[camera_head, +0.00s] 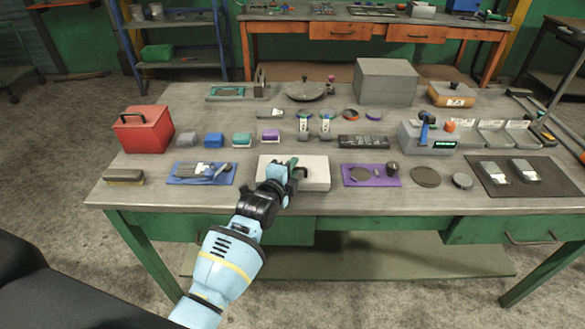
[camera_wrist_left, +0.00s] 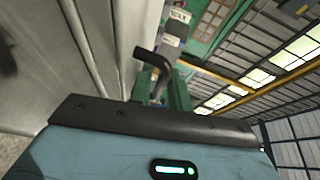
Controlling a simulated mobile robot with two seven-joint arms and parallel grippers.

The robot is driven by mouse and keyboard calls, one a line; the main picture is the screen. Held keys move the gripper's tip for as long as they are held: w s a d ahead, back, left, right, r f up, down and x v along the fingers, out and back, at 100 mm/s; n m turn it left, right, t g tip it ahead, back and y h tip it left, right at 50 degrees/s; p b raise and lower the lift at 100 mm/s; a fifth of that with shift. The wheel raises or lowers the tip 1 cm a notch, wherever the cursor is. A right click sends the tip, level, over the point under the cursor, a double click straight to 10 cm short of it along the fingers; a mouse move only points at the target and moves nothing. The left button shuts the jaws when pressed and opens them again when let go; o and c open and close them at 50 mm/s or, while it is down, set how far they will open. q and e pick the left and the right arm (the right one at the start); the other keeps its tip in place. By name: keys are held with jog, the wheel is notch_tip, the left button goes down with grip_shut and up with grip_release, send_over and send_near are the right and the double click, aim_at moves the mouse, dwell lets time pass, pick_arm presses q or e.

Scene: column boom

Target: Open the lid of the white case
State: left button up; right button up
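The white case (camera_head: 318,173) lies flat near the front edge of the workbench, in the middle of the head view. Its top looks closed. My left gripper (camera_head: 296,170) is over the middle of the case and hides part of its top and front. In the left wrist view, a pale surface that looks like the case (camera_wrist_left: 85,60) fills the left side. A dark bent bar (camera_wrist_left: 150,62) sits by the green finger parts (camera_wrist_left: 165,95); I cannot tell whether they grip it. My right gripper is not in view.
A blue mat (camera_head: 180,180) with tools lies left of the case, and a purple mat (camera_head: 370,182) with small parts lies right of it. Small coloured boxes, including a purple one (camera_head: 271,135), stand behind. A red box (camera_head: 143,128) is at the left.

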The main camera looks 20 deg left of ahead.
pick_arm(q)
jog(key=shift+w, duration=0.1)
grip_shut()
dwell(0.3)
